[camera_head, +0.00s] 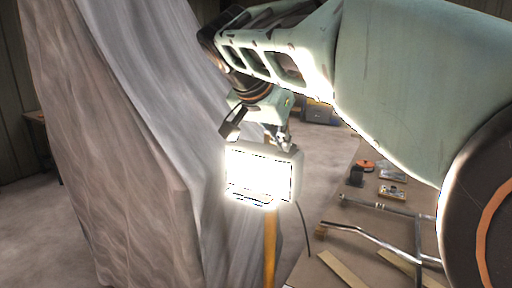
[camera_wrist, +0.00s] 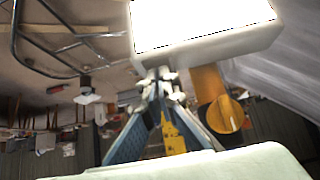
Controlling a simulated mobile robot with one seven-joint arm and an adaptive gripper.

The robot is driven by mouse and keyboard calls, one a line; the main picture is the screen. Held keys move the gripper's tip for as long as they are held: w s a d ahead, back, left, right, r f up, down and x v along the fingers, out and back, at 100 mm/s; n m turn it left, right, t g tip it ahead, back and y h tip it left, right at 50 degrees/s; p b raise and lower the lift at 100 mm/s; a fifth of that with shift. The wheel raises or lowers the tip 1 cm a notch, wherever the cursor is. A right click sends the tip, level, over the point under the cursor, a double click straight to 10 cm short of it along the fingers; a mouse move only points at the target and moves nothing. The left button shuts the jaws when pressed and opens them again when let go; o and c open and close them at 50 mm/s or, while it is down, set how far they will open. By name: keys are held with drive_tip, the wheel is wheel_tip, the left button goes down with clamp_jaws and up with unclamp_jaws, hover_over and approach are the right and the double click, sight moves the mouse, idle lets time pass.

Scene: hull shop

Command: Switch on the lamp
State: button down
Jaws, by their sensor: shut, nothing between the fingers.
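The lamp (camera_head: 262,175) is a white box-shaped floodlight on an orange post (camera_head: 270,248). Its front panel glows bright white in the head view. The lamp also shows at the top of the wrist view (camera_wrist: 205,28), with the panel glaring. Beside it there, an orange cylinder ends in a round face (camera_wrist: 226,114) with a dark line across it; I cannot tell surely whether it is a knob. My gripper (camera_wrist: 162,78) is shut and empty, its tips close to the lamp's housing; contact is unclear. In the head view the gripper is just above and behind the lamp, partly hidden.
A draped sheet (camera_head: 130,140) hangs on the left, close to the lamp. A cable (camera_head: 305,228) hangs beside the post. Open floor (camera_head: 318,148) lies behind.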

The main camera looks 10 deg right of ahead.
drive_tip(key=shift+r+p, duration=0.45)
drive_tip(key=shift+r, duration=0.45)
drive_tip(key=v, duration=0.8)
drive_tip(key=shift+s, duration=0.1)
